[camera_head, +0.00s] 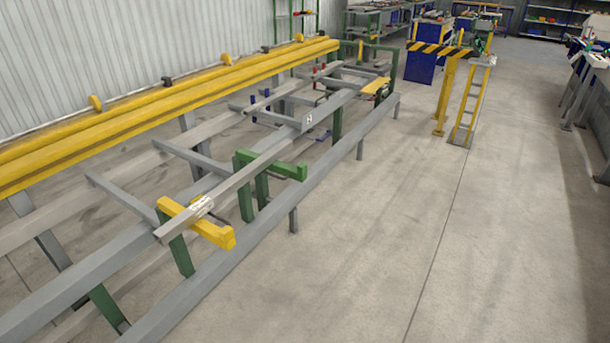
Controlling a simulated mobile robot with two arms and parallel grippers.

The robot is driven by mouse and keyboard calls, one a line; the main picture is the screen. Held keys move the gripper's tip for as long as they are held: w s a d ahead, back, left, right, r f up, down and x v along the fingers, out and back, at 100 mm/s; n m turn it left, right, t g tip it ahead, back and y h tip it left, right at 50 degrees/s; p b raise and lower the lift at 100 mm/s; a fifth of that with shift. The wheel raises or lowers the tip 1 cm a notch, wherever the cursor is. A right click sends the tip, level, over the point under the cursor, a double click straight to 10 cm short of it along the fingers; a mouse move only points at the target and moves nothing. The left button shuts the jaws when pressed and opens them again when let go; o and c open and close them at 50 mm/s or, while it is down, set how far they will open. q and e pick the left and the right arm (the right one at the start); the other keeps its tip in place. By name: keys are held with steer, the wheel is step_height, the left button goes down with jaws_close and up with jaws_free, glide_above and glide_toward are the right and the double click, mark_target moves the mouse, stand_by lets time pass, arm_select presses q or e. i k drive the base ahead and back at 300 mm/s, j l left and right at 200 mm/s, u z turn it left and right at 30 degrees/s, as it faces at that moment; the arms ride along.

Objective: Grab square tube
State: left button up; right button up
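A long grey square tube (250,172) lies on the runout table (262,222), running from the near left toward the back right. Its near end rests across a yellow arm (197,222), with a whitish label on the tube close by. Another thin grey bar (280,92) lies farther back on the frame. Neither of my grippers shows in the head view.
Yellow beams (170,95) run along the wall side. Grey cross arms and a long front rail edge the table. Open concrete floor (390,235) lies to the right. A striped yellow-black barrier (440,48) and a yellow stand (472,105) are at the back right.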

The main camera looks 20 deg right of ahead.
mark_target(173, 227)
steer(key=z, duration=0.25)
steer(key=u, duration=0.55)
steer(key=i+l+u, duration=0.2)
steer(key=l+u, duration=0.15)
steer(key=i+l+u, duration=0.1)
steer(key=l+u, duration=0.25)
steer(key=i+l+u, duration=0.1)
steer(key=l+u, duration=0.3)
